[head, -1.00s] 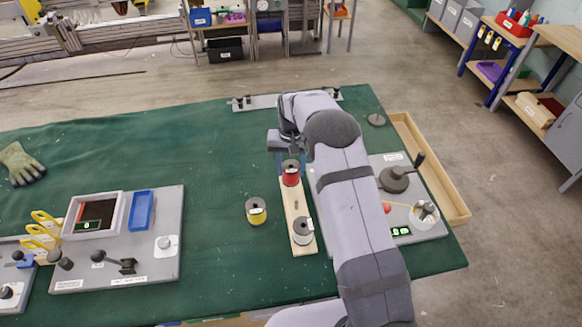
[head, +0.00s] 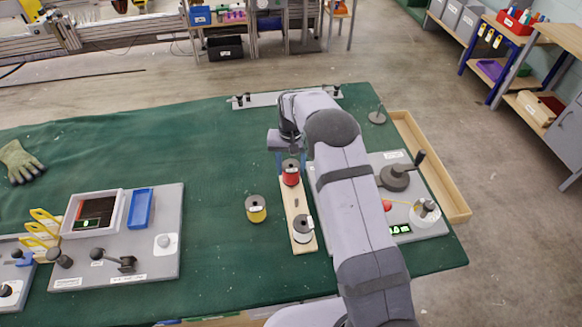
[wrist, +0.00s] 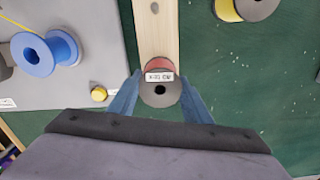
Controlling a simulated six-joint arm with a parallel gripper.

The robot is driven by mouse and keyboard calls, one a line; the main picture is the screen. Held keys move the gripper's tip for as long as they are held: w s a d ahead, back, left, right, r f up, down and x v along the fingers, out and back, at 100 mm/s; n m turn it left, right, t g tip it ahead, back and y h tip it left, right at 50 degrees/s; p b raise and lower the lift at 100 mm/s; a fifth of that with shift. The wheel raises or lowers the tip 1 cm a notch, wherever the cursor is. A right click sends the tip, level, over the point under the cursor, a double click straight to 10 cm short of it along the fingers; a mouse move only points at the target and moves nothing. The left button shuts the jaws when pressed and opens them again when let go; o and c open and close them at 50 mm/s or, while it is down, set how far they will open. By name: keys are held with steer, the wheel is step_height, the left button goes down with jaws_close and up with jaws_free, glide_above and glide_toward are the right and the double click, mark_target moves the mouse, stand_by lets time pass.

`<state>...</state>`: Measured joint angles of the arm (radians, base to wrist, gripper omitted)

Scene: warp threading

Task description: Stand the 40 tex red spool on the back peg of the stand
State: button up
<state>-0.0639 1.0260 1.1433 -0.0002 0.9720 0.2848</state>
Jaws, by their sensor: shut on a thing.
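The red spool (head: 290,173) is upright at the far end of the wooden stand (head: 297,215), with dark flanges and a white label. In the wrist view the red spool (wrist: 160,88) sits between the blue fingers of my gripper (wrist: 160,95), over the end of the stand (wrist: 157,30). My gripper (head: 291,163) is shut on it. The back peg is hidden under the spool, and I cannot tell whether the spool is fully seated. A white spool (head: 302,229) stands at the near end of the stand.
A yellow spool (head: 256,209) stands on the green cloth (head: 215,250) left of the stand. A grey plate with a crank (head: 395,178) lies to the right, beside a wooden tray (head: 448,185). A grey panel (head: 150,255) lies at the left. A rail (head: 260,99) lies at the back.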

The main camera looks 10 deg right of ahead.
steer(key=shift+f, duration=0.3)
steer(key=o, duration=1.1)
steer(key=shift+o, duration=0.2)
step_height(320, 180, up, 7)
steer(key=b, duration=0.2)
steer(key=shift+b, duration=0.35)
steer(key=shift+r, duration=0.2)
steer(key=shift+s, duration=0.1)
